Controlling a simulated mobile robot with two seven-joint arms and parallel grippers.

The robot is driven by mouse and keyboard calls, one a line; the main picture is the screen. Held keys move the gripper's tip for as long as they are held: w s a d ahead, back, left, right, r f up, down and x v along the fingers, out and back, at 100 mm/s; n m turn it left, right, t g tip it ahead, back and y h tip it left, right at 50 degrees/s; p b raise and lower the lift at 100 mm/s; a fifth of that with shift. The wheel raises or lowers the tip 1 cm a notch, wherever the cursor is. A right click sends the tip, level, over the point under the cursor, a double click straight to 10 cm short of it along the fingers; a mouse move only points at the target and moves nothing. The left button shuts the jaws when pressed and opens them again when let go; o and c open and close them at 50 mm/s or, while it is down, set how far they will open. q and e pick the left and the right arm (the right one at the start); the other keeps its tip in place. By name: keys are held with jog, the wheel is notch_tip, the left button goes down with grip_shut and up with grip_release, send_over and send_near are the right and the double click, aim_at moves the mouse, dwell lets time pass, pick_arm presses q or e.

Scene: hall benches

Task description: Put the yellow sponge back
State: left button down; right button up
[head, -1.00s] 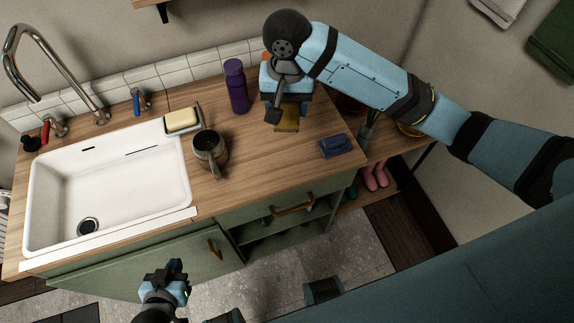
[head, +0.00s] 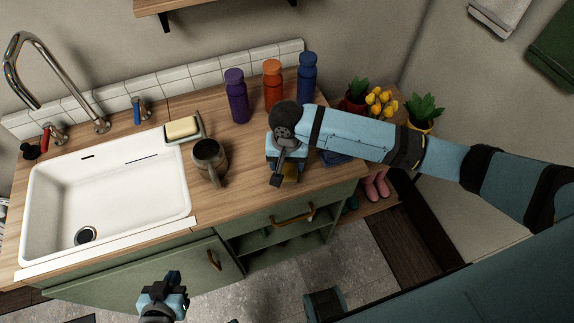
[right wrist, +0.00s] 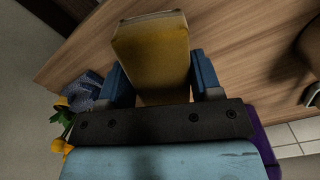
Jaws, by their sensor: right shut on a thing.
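My right gripper (head: 288,172) is shut on the yellow sponge (right wrist: 152,55), a mustard-yellow block with a paler end face. In the right wrist view it sits between the two blue fingers. In the head view only a small part of the sponge (head: 291,171) shows under the gripper, over the front right of the wooden counter (head: 240,160). I cannot tell whether it touches the counter. A pale yellow block (head: 182,128) lies in a dish (head: 199,133) beside the sink. My left gripper (head: 165,285) is low in front of the cabinet; its opening is unclear.
A dark mug (head: 208,157) stands left of my right gripper. Purple (head: 237,97), orange (head: 272,85) and blue (head: 307,78) bottles line the back. A folded blue cloth (right wrist: 85,90) lies nearby, mostly behind my arm in the head view. The white sink (head: 110,190) is at left.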

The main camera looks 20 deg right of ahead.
notch_tip(320, 180, down, 2)
jog(key=o, duration=1)
jog(key=shift+f, duration=0.1)
notch_tip(320, 180, up, 12)
jog(key=shift+r, duration=0.15)
dwell(0.3)
